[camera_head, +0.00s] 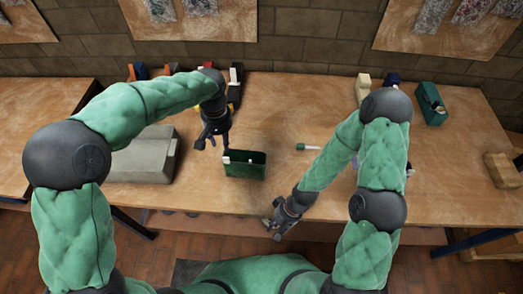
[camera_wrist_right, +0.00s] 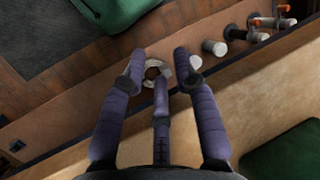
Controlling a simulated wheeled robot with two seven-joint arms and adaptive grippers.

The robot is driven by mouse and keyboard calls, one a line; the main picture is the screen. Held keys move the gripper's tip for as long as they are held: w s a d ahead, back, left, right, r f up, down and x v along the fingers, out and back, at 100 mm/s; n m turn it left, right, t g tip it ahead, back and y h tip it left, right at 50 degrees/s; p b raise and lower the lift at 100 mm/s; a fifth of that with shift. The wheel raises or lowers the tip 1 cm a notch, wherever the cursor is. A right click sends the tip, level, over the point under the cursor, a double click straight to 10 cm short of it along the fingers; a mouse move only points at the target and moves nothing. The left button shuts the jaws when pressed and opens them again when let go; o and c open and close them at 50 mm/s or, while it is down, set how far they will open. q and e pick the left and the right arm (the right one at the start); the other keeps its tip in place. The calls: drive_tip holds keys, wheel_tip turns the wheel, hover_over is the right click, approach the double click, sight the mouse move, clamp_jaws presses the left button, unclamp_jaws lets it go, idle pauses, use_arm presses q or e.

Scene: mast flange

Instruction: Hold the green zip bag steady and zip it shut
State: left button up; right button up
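The dark green zip bag (camera_head: 245,171) stands on the workbench near its front edge, its top gaping open. A small pale tab (camera_head: 226,159) shows at its upper left corner. My left gripper (camera_head: 214,143) is just above and left of that corner, fingers spread; I cannot tell whether one touches the bag. My right gripper (camera_head: 276,225) is low, in front of the bag and apart from it, near the bench's front edge. In the right wrist view its fingers (camera_wrist_right: 160,60) are spread and empty. A dark green surface (camera_wrist_right: 285,152) at lower right there is probably the bag.
A grey case (camera_head: 145,158) stands left of the bag. A teal box (camera_head: 431,104) and a wooden block (camera_head: 502,170) stand further right. The bench (camera_head: 300,100) is clear behind the bag.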

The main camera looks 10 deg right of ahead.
drive_tip(key=w+d+r+n+g+h, duration=0.1)
drive_tip(key=w+d+r+n+h, duration=0.15)
drive_tip(key=r, duration=0.35)
drive_tip(key=w+d+r+n+g+h, duration=0.1)
drive_tip(key=w+d+r+g+h, duration=0.2)
drive_tip(key=r, duration=0.4)
drive_tip(key=w+a+r+m+t, duration=0.1)
drive_tip(key=w+a+m+t, duration=0.1)
drive_tip(key=w, duration=0.3)
drive_tip(key=w+a+r+m+t+y, duration=0.1)
drive_tip(key=w+a+m+t, duration=0.1)
drive_tip(key=w, duration=0.3)
drive_tip(key=w+a+r+m+t, duration=0.1)
drive_tip(key=w+a+r+m, duration=0.1)
drive_tip(key=w, duration=0.3)
drive_tip(key=shift+w+a+t, duration=0.25)
drive_tip(key=shift+a+t, duration=0.15)
drive_tip(key=shift+a, duration=0.15)
wheel_tip(320, 180, down, 11)
drive_tip(key=shift+r, duration=0.1)
clamp_jaws()
